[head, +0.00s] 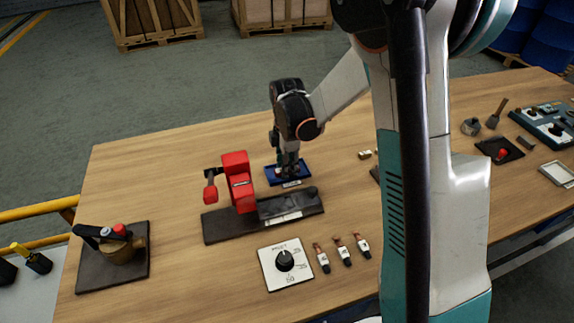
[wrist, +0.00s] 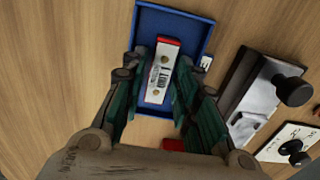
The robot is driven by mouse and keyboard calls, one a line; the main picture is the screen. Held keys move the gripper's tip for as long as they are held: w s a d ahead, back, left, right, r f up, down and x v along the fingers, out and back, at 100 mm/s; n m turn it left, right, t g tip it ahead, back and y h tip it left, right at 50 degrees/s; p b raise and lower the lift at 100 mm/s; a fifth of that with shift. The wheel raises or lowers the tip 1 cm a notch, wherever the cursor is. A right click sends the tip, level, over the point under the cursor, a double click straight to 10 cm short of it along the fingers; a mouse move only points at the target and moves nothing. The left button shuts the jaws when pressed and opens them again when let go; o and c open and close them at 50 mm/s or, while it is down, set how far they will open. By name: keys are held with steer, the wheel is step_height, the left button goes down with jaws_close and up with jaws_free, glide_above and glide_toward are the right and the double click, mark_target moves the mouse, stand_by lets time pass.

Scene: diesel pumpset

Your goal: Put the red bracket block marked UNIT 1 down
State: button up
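The red bracket block marked UNIT 1 (wrist: 162,72) shows in the wrist view as a narrow block with a white labelled face and a red end. My gripper (wrist: 162,68) has a finger close against each long side of it and appears shut on it. The block is within the outline of a blue tray (wrist: 202,40). I cannot tell whether it touches the tray floor. In the head view my gripper (head: 288,170) points down over the blue tray (head: 303,181), and the block is mostly hidden by the fingers.
A red fixture (head: 238,180) stands on a dark base plate (head: 225,228) just left of and in front of the tray. A dial plate (head: 285,264) and several small connectors (head: 343,252) lie nearer. A brass-coloured part on a dark plate (head: 92,278) is at left. The wood behind the tray is clear.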

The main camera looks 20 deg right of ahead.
steer(key=shift+r, duration=0.1)
step_height(320, 180, up, 12)
steer(key=p, duration=0.4)
steer(key=s+r+m+t, duration=0.3)
steer(key=s+r+m, duration=0.5)
steer(key=s+r, duration=0.2)
steer(key=s+r+m+t, duration=0.1)
steer(key=s+m+t, duration=0.3)
steer(key=s+m, duration=0.6)
steer(key=shift+s, duration=1.5)
steer(key=shift+s, duration=0.1)
